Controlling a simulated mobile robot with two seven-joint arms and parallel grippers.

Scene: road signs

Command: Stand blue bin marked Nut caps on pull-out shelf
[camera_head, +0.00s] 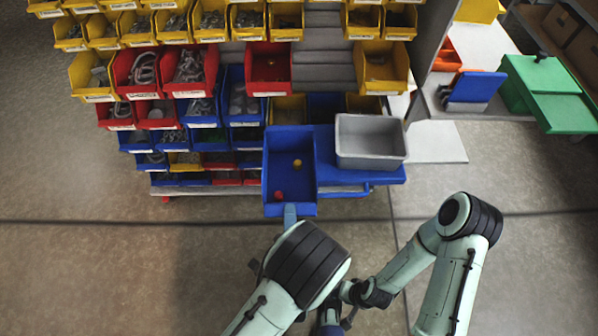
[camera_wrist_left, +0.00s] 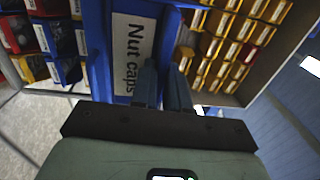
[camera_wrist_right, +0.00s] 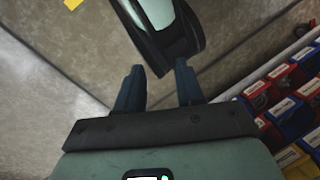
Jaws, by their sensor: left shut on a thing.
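The blue bin (camera_head: 267,172) holds a yellow and a red round piece. It is at the left part of the blue pull-out shelf (camera_head: 385,174), its front reaching past the shelf's front edge. I cannot tell whether it rests on the shelf. Its label (camera_wrist_left: 133,55) reads "Nut caps" in the left wrist view. My left gripper (camera_head: 290,210) is shut on the bin's front wall; its fingers (camera_wrist_left: 162,85) show beside the label. My right gripper (camera_wrist_right: 158,85) is open and empty; its fingertips are hidden in the head view.
A grey bin (camera_head: 370,143) stands on the right part of the shelf. Racks of yellow, red and blue bins (camera_head: 190,65) are behind and left. The floor in front is clear.

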